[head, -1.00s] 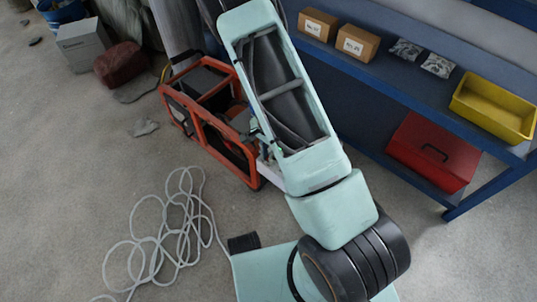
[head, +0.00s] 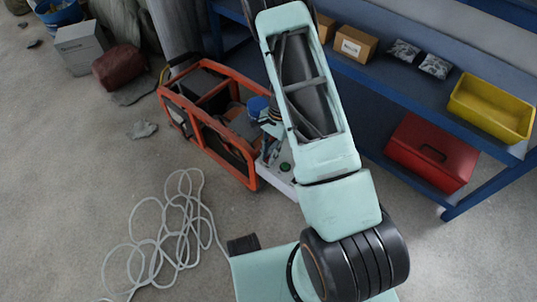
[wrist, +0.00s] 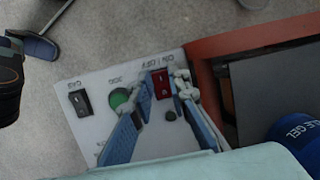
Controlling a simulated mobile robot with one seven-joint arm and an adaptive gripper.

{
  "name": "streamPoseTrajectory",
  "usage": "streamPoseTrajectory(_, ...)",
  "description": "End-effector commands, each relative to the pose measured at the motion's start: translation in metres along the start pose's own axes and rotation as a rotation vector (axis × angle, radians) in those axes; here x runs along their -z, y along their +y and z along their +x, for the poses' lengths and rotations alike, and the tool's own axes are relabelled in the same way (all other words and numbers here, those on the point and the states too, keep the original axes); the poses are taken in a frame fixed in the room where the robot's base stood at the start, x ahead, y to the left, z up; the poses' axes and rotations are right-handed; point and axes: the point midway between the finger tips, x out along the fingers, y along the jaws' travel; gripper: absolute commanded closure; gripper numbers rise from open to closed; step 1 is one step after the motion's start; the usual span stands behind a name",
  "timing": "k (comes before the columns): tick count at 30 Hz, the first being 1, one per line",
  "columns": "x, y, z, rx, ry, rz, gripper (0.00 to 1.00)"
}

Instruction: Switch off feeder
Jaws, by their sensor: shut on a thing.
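The feeder's white control panel (wrist: 100,132) fills the middle of the wrist view. It carries a black rocker switch (wrist: 80,102) on the left, a green button (wrist: 119,98) in the middle and a red switch (wrist: 161,84) on the right, under an upside-down ON/OFF label. My gripper (wrist: 166,84) has its blue fingers on either side of the red switch and is shut on it. Which way the switch is set is hard to tell. In the head view the panel (head: 281,180) sits beside the orange frame, partly hidden by my arm.
The orange tubular frame (head: 207,123) stands next to the panel; a blue bottle (wrist: 294,132) lies close by. A blue bench (head: 408,88) holds boxes and a yellow bin (head: 490,108), with a red toolbox (head: 432,152) below. White hose (head: 160,240) lies coiled on otherwise open floor.

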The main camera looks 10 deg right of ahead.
Motion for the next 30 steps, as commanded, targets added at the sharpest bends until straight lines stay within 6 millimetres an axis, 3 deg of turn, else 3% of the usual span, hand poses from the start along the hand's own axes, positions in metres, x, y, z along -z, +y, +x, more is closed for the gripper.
streamPoseTrajectory(2,0.0,-0.001,0.0,0.001,0.0,0.0,1.0)
streamPoseTrajectory(3,0.0,-0.001,0.0,0.001,0.0,0.0,0.81)
streamPoseTrajectory(7,0.0,-0.001,0.0,0.001,0.001,0.0,0.67)
streamPoseTrajectory(19,0.0,-0.001,-0.009,0.002,0.001,0.0,0.67)
streamPoseTrajectory(30,0.0,-0.002,-0.082,0.005,0.004,0.0,0.67)
